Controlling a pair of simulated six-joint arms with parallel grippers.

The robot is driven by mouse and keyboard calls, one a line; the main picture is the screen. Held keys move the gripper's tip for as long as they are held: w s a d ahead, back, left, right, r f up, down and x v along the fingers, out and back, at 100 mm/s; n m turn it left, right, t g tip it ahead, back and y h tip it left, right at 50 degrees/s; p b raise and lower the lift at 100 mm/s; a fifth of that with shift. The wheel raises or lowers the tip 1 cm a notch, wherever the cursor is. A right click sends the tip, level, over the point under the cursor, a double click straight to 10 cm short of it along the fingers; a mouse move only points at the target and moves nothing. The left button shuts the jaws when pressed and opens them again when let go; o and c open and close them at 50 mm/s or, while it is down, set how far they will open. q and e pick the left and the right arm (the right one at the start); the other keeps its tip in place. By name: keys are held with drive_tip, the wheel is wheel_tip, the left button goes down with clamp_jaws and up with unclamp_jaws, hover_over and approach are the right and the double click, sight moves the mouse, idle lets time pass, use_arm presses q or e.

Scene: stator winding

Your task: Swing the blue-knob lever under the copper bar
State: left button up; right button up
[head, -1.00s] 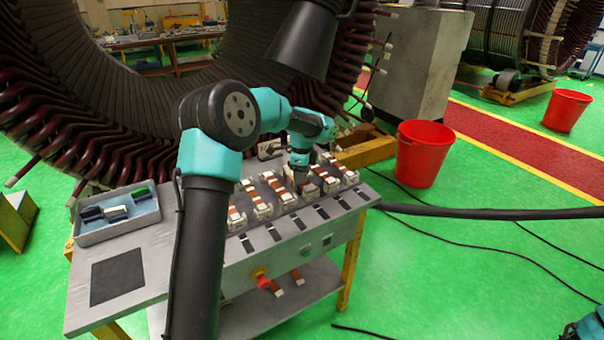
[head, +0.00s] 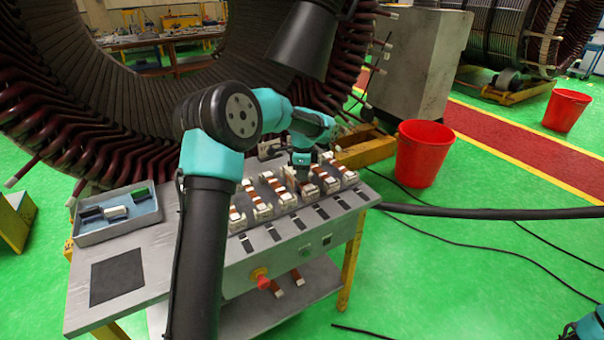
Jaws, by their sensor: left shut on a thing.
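My left gripper (head: 302,172) points down over the row of clamp fixtures on the grey bench, at the right half of the row. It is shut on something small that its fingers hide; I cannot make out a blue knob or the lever. Several copper bars with white ends lie across the fixtures, one copper bar (head: 326,180) just right of the gripper and another copper bar (head: 277,188) just left of it. My right gripper is not in view; only a bit of teal arm shows at the lower right edge.
The bench (head: 205,250) has a grey tray (head: 118,212) of tools at left and a dark pad (head: 117,275). A red knob (head: 262,281) sits on its front. A red bucket (head: 424,155) stands right of it. The large stator (head: 95,110) rises behind.

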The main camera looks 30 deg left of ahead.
use_arm(q)
drive_tip(key=n, duration=0.2)
drive_tip(key=w+n, duration=0.1)
drive_tip(key=n, duration=0.1)
drive_tip(key=w+n, duration=0.1)
drive_tip(key=shift+d+n, duration=0.1)
drive_tip(key=shift+n, duration=0.3)
drive_tip(key=n, duration=0.1)
drive_tip(key=w+n, duration=0.1)
drive_tip(key=shift+n, duration=0.4)
drive_tip(key=shift+w+a+n, duration=0.2)
drive_tip(key=shift+w+n, duration=0.05)
drive_tip(key=shift+n, duration=0.55)
drive_tip(key=shift+w+a+n, duration=0.2)
drive_tip(key=shift+n, duration=0.6)
drive_tip(key=o, duration=0.9)
drive_tip(key=shift+o, duration=0.2)
